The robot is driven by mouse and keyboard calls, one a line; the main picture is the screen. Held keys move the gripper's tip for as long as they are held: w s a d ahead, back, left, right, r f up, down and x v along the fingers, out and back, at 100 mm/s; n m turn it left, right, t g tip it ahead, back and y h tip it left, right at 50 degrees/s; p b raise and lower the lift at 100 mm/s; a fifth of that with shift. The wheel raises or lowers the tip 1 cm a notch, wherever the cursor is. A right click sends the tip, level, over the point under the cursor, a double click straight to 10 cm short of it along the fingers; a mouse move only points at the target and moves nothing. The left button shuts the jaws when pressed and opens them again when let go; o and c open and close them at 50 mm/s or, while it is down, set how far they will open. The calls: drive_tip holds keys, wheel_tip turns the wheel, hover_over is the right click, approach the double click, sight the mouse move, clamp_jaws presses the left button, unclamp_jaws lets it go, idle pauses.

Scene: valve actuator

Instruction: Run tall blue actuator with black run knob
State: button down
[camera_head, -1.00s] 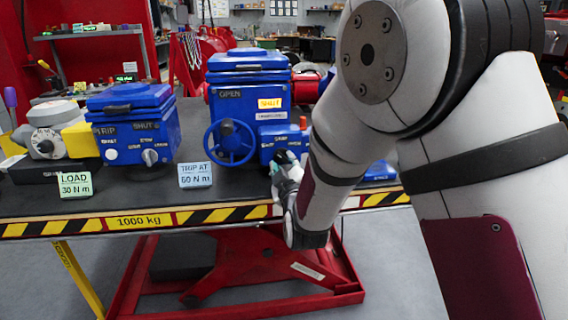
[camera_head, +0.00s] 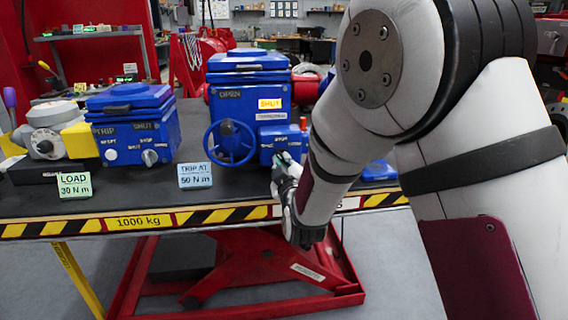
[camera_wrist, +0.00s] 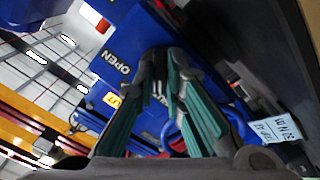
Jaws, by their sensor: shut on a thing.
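The tall blue actuator (camera_head: 222,108) stands on the bench in the head view, with a blue handwheel (camera_head: 229,142) low on its front. Its upper front carries the word OPEN and a lit yellow SHUT window (camera_head: 269,103). In the wrist view its blue body (camera_wrist: 125,45) appears turned, with OPEN slanting. My gripper (camera_wrist: 163,75) has its teal-padded fingers close together at the actuator's front. It is shut on the black run knob, which the fingers mostly hide.
A shorter blue actuator (camera_head: 157,133) with TRIP and SHUT knobs and a grey-and-yellow unit (camera_head: 80,140) stand to the left. A LOAD card (camera_head: 75,185) and a TRIP AT card (camera_head: 195,175) stand near the bench's striped front edge (camera_head: 60,229).

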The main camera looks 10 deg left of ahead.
drive_tip(key=m+b, duration=0.4)
drive_tip(key=b, duration=0.1)
drive_tip(key=shift+f+m, duration=0.2)
drive_tip(key=shift+m, duration=0.1)
drive_tip(key=m+b, duration=0.3)
drive_tip(key=b, duration=0.1)
drive_tip(key=shift+r+m, duration=0.1)
drive_tip(key=shift+m, duration=0.3)
drive_tip(key=c, duration=1.7)
unclamp_jaws()
drive_tip(key=shift+o, duration=0.2)
drive_tip(key=shift+s, duration=0.1)
drive_tip(key=v, duration=1.1)
drive_tip(key=shift+s, duration=0.4)
